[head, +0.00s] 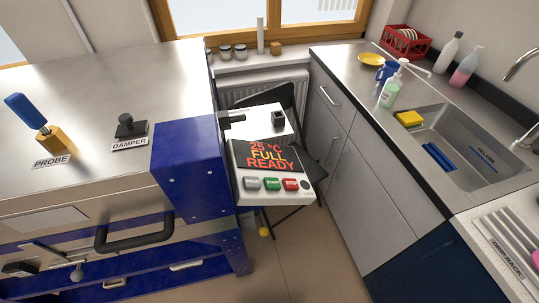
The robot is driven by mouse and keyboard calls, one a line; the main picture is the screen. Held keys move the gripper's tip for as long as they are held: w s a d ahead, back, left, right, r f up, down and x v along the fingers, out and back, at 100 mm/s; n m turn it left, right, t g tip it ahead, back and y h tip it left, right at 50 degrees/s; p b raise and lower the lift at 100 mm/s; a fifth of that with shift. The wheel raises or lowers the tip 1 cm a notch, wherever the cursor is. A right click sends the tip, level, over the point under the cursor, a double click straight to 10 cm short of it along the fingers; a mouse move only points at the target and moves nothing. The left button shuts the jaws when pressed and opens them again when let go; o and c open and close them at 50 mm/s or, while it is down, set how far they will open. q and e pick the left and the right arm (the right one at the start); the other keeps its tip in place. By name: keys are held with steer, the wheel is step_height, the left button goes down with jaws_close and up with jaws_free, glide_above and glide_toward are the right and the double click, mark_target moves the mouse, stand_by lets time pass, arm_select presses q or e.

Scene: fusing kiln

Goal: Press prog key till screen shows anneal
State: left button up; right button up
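The control box (240,193) is a white unit beside the blue side housing of the kiln (95,100). Its dark screen (267,156) shows "25 °C", "FULL" and "READY" in orange-red letters. Below the screen sit three keys in a row: a grey key (252,183) at the left, whose label is too small to read surely, a green START key (273,183) and a red STOP key (291,184). Nothing covers the keys. Neither of my grippers is in view.
The kiln top carries a blue-handled probe (31,115) and a damper knob (128,127). A dark chair (307,131) stands behind the box. A sink counter (358,85) runs along the right.

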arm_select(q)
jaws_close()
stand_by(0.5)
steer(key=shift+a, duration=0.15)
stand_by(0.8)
